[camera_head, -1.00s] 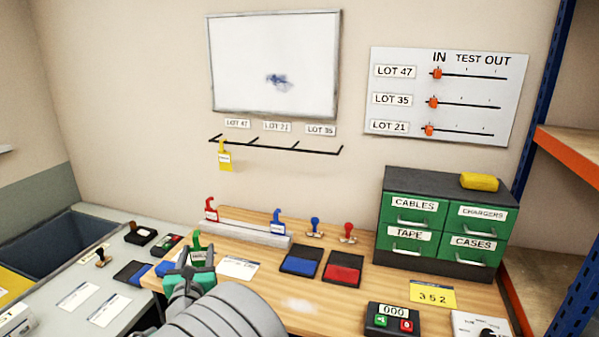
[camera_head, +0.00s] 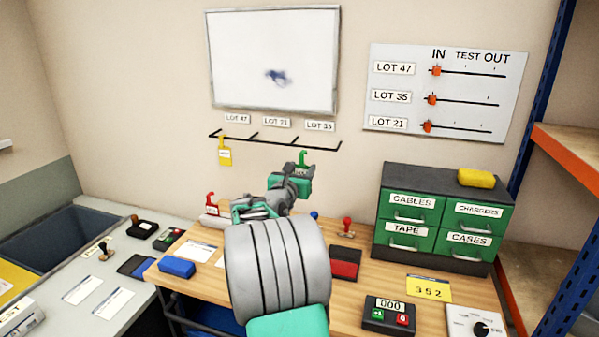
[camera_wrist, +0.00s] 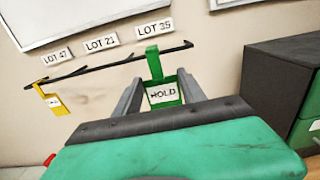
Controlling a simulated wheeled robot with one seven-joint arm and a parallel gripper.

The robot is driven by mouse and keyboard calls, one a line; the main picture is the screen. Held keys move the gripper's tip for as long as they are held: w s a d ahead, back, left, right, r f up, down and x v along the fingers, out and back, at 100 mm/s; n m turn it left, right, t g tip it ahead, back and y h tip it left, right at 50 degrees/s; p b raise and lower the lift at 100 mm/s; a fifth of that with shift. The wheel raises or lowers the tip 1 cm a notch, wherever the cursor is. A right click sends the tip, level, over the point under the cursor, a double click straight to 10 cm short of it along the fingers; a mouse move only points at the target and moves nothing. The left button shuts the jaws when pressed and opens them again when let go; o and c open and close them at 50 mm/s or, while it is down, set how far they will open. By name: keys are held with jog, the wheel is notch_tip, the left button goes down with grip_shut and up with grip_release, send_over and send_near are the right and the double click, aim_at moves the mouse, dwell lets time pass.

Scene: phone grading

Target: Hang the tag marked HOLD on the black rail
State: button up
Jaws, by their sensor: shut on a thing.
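The green tag marked HOLD (camera_wrist: 163,93) is upright between the fingers of my gripper (camera_wrist: 160,88), hook at the top. In the head view the tag (camera_head: 303,158) shows just above my gripper (camera_head: 300,174), close below the right part of the black rail (camera_head: 272,141). In the wrist view the hook overlaps the rail (camera_wrist: 110,65) near its right end, under the LOT 35 label. I cannot tell whether hook and rail touch. A yellow tag (camera_head: 224,155) hangs at the rail's left end.
A red tag (camera_head: 211,203) stands on the bench rack, mostly hidden by my arm. The whiteboard (camera_head: 275,60) is above the rail. A green drawer cabinet (camera_head: 440,215) stands to the right. The wall between rail and cabinet is clear.

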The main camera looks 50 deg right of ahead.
jog(key=f+p+x, duration=0.1)
jog(key=f+x, duration=0.1)
jog(key=x, duration=1)
dwell(0.7)
jog(key=o, duration=1.4)
jog(key=shift+a, duration=0.1)
